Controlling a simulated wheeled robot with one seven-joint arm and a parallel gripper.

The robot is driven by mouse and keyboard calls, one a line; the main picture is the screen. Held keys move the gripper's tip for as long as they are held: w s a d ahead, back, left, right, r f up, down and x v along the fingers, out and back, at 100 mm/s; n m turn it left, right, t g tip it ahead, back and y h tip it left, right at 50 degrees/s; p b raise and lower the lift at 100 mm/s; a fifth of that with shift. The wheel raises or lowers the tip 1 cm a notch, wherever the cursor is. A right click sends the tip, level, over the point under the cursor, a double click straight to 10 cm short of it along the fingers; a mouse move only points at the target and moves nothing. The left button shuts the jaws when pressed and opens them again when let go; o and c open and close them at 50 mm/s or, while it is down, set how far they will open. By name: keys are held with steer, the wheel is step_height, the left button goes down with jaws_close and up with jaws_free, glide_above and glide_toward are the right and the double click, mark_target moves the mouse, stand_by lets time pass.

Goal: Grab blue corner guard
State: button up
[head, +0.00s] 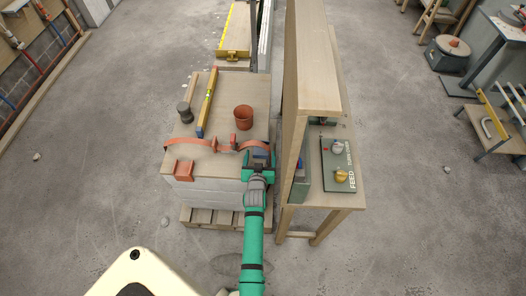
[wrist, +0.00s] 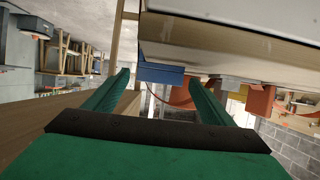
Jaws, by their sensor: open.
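The blue corner guard (head: 259,155) sits at the right front part of the wooden-topped stack (head: 222,100), on the orange strap. In the wrist view the blue corner guard (wrist: 162,74) shows against the stack's edge, between the lines of my two fingers and nearer the left one. My green gripper (head: 259,161) is at this corner, open, with its fingers partly covering the guard in the head view. In the wrist view my gripper (wrist: 160,82) holds nothing between its fingers. I cannot tell whether a finger touches the guard.
An orange corner guard (head: 183,170) sits at the stack's front left. A tall wooden panel (head: 300,95) and bench (head: 330,200) stand close on the right.

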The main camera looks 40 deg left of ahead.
steer(key=shift+x, duration=0.8)
steer(key=shift+d, duration=0.1)
steer(key=c, duration=1.2)
steer(key=shift+o, duration=0.2)
steer(key=shift+r, duration=0.1)
